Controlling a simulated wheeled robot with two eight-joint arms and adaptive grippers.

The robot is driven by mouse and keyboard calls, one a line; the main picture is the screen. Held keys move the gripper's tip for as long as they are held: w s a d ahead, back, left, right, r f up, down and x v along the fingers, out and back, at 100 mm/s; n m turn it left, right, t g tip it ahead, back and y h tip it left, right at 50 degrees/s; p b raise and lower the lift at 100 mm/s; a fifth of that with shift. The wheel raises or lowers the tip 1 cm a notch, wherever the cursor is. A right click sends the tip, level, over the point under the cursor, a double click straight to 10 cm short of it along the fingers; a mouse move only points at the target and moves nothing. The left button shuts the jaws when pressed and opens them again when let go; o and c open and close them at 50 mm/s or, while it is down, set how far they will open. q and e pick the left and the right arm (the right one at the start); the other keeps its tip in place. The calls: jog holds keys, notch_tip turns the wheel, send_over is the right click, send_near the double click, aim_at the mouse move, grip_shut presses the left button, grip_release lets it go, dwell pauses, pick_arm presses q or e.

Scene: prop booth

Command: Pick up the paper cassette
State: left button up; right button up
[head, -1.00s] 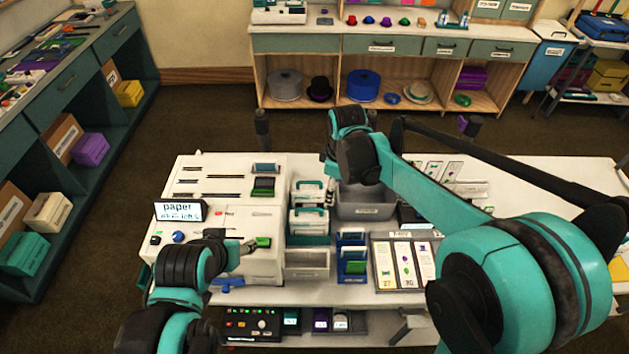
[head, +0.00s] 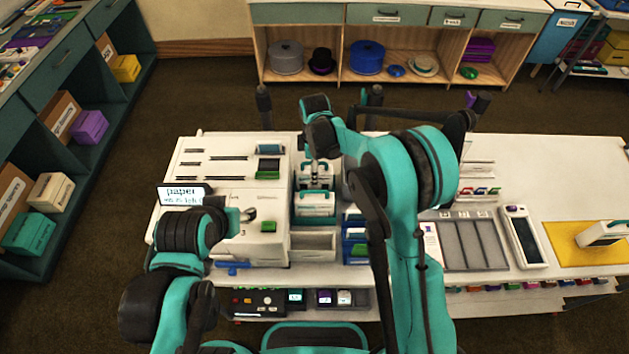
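The white machine (head: 190,235) at the left of the table has a small screen (head: 184,195) that reads "paper" on its first line. Two white cassettes with teal handles stand one behind the other in a holder right of it, a front one (head: 316,211) and a rear one (head: 308,183). I cannot tell which of them is the paper cassette. My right gripper (head: 318,160) points down just above the rear cassette; its fingers are too small and dark to read. My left gripper (head: 243,214) is at the machine's front, partly hidden by its own wrist.
Another white case with a teal handle (head: 603,234) lies on a yellow mat (head: 565,238) at the right. A grey slotted tray (head: 470,244) and a handheld device (head: 523,238) are left of it. My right arm hides part of the table's middle. White tabletop behind the mat is clear.

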pick_arm(q)
jog(key=shift+f, duration=0.1)
pick_arm(e)
jog(key=shift+f, duration=0.4)
grip_shut()
jog(key=shift+r, duration=0.1)
jog(key=shift+r, duration=0.1)
pick_arm(q)
notch_tip(320, 180, up, 3)
jog(key=p, duration=0.3)
pick_arm(e)
notch_tip(320, 180, up, 18)
